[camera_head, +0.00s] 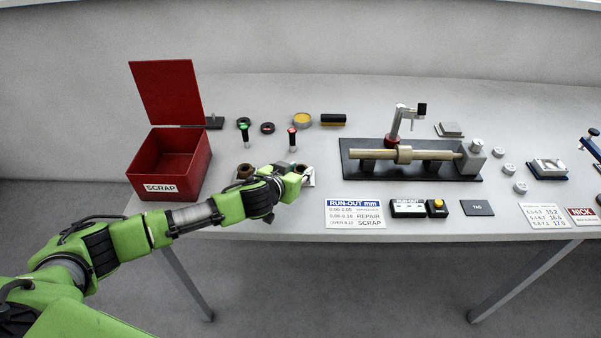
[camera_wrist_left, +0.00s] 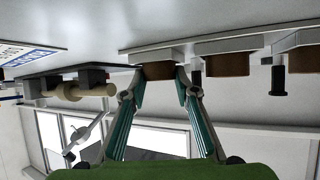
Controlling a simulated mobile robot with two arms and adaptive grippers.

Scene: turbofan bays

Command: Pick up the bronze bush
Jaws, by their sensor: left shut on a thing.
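My left gripper (camera_head: 306,178) reaches over the front of the table, left of the run-out card. In the left wrist view, its two fingers (camera_wrist_left: 159,78) are shut on a brown bronze bush (camera_wrist_left: 158,71), one finger on each side. The bush is still against a pale holder (camera_wrist_left: 160,55); I cannot tell whether it is clear of it. Two similar brown bushes, a middle one (camera_wrist_left: 228,65) and a far one (camera_wrist_left: 298,60), sit in a row beside it. In the head view, a brown bush (camera_head: 245,171) shows behind my arm, which hides most of the holders. My right gripper is out of view.
A red scrap box (camera_head: 158,188) with raised lid stands left of my arm. A green-topped plug (camera_head: 244,136) and red-topped plug (camera_head: 292,138) stand behind the gripper. The run-out card (camera_head: 355,214) and shaft fixture (camera_head: 412,172) lie to the right.

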